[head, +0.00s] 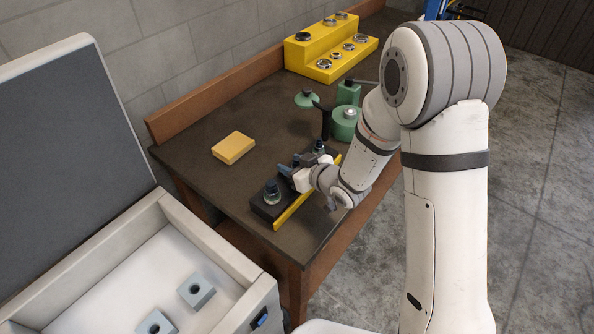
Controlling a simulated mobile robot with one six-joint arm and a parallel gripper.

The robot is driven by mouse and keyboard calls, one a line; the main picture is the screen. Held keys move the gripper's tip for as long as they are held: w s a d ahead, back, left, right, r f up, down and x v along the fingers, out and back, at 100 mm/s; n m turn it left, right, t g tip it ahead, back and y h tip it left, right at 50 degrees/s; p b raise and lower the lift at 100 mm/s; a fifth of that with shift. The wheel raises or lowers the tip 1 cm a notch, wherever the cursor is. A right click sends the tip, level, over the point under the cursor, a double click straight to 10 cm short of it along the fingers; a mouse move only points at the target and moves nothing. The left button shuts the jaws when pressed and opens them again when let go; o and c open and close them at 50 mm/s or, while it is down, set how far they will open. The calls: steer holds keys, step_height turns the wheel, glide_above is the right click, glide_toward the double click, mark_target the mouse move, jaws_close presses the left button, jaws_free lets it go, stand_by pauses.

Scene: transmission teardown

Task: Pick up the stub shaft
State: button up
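A black block (263,208) with a yellow front edge lies on the bench. A short silver part with a dark top (272,192) stands upright at its left end, and a similar dark-topped part (319,147) stands at its far end. Either may be the stub shaft; I cannot tell which from this view. My gripper (287,171) is low over the middle of the block, between these two parts, with its dark fingers pointing left. Whether the fingers are apart or hold something is too small to tell, and my wrist hides part of the block.
A tan box (233,147) lies on the bench. Green parts (345,122) and a dark post (325,123) stand behind my gripper. A yellow stepped rack (322,57) holds several rings. An open white case (109,283) at lower left holds two grey blocks (197,291).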

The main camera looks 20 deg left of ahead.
jaws_close()
stand_by(0.3)
